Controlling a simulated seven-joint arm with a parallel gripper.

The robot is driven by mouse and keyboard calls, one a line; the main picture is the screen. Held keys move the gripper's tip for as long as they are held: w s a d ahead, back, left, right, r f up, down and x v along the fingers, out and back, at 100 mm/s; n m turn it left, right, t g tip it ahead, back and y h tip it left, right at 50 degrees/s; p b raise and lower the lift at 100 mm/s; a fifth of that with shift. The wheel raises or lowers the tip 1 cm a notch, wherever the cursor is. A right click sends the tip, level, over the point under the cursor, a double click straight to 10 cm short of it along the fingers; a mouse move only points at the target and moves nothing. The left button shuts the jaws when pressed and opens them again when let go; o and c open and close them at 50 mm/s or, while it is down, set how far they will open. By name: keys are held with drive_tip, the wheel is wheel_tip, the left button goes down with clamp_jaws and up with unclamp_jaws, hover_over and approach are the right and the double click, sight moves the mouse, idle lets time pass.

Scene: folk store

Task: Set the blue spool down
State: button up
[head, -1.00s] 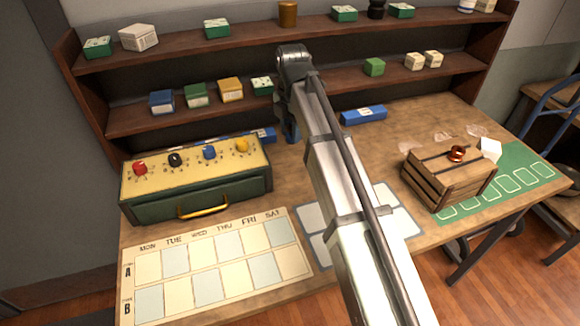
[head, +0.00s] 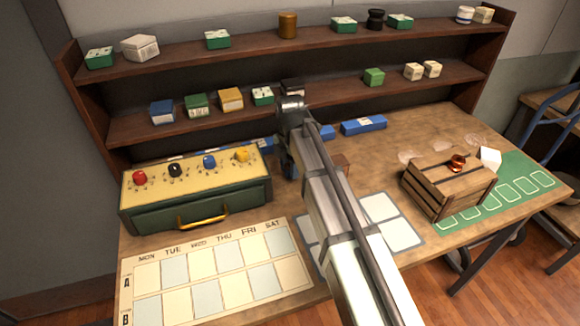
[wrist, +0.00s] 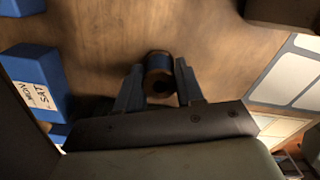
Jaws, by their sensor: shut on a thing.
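In the wrist view, my gripper (wrist: 158,88) is shut on a small spool (wrist: 158,66) with a brown rim and a dark hole. Its body is dark, and its blue colour is hard to make out in the shade. Bare wooden tabletop (wrist: 120,30) shows around the spool; I cannot tell whether the spool touches it. In the head view, my gripper (head: 289,168) is low behind the arm, just right of the green case. The spool is hidden there.
The green case (head: 205,203) with coloured knobs stands at left. Blue boxes (head: 362,125) lie behind, also at left in the wrist view (wrist: 35,85). A crate (head: 440,190) stands at right; pale cards (head: 381,208) lie in front.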

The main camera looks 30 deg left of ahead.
drive_tip(key=shift+f, duration=0.15)
drive_tip(key=o, duration=1)
wheel_tip(320, 180, up, 12)
drive_tip(key=shift+r, duration=0.2)
idle(0.5)
